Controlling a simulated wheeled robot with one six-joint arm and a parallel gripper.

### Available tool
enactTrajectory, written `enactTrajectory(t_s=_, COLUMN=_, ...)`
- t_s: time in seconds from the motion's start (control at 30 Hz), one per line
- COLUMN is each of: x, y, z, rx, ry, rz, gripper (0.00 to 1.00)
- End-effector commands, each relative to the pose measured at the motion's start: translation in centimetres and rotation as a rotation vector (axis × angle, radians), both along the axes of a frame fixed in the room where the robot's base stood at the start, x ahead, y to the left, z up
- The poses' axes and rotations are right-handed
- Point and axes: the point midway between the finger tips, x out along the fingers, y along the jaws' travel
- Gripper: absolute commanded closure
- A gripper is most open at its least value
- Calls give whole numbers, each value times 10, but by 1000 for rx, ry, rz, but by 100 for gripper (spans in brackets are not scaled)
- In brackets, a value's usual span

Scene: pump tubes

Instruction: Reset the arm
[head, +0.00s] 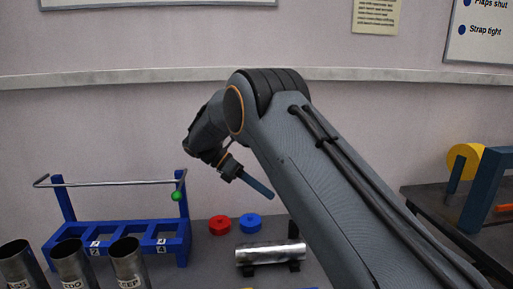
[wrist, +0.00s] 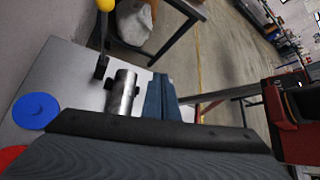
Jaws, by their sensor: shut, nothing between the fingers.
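My gripper (head: 268,194) hangs in the air at the end of my bent arm, above and in front of the grey table. Its blue fingers point down and to the right and are closed together, with nothing held. In the wrist view the shut fingers (wrist: 160,97) stick out beyond a dark part of my arm. A shiny metal tube (head: 270,253) lies level on black supports on the table, below the fingers. It also shows in the wrist view (wrist: 122,92), left of the fingers and apart from them.
A blue rack (head: 120,236) with a metal bar and green ball (head: 177,196) stands left. Metal cups (head: 72,264) are at front left. Red (head: 220,225) and blue (head: 250,223) discs lie near the tube. A dark bench (head: 440,215) with a yellow wheel (head: 464,160) is right.

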Motion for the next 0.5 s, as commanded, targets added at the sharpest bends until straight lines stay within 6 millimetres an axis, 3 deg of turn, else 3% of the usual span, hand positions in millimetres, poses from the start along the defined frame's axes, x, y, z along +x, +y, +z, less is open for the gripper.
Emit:
enactTrajectory(t_s=0.27, x=-9, y=-31, z=-4, rx=70, ry=-79, rz=-85, gripper=100)
enactTrajectory(t_s=0.5, x=-31, y=-61, z=-13, rx=170, ry=-192, rz=-217, gripper=100)
